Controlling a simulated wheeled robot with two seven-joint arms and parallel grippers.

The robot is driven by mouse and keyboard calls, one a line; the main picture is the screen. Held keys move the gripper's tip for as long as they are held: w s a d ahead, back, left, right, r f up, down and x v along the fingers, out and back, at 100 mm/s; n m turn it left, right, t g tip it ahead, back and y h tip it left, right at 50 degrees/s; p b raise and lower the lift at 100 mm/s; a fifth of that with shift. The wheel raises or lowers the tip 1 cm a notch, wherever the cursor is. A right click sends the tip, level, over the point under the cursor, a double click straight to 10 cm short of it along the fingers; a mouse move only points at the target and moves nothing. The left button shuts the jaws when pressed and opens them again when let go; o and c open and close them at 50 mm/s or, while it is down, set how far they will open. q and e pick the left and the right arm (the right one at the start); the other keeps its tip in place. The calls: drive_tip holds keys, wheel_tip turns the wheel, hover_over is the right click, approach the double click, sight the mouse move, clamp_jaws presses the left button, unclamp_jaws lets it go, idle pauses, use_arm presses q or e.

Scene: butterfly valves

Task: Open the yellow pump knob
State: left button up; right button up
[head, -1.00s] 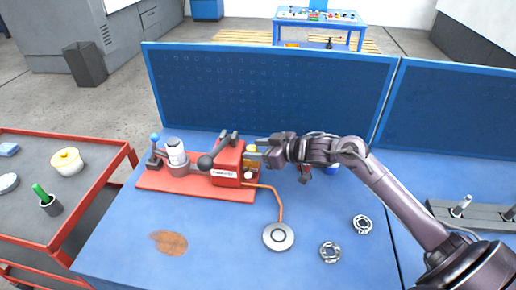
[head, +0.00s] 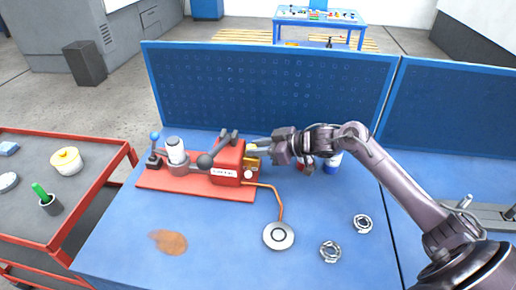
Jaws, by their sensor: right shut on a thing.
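The red pump (head: 226,163) stands on a red base plate (head: 190,186) at the back left of the blue bench. Its yellow knob (head: 251,148) is on the right side of the red block, mostly hidden by my gripper. A brass fitting and a round gauge (head: 248,174) sit just below the fingers. My left gripper is not in view.
An orange hose runs from the pump to a round grey disc (head: 279,235). Two metal ring parts (head: 330,251) lie at front right. A blue and white can (head: 333,162) stands behind my arm. A blue pegboard (head: 270,95) closes off the back. A red cart (head: 100,190) stands at left.

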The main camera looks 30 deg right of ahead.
drive_tip(key=shift+w+d+n+g+y+b, duration=0.2)
drive_tip(key=shift+n+g+y+b, duration=0.3)
drive_tip(key=shift+n, duration=0.2)
drive_tip(key=shift+w+d+n+g+y+b, duration=0.1)
drive_tip(key=shift+n+g+y+b, duration=1)
drive_tip(key=shift+b, duration=0.4)
drive_tip(key=shift+g, duration=0.3)
drive_tip(key=o, duration=1)
wheel_tip(320, 180, up, 20)
drive_tip(key=shift+r+b, duration=0.1)
drive_tip(key=shift+b, duration=0.5)
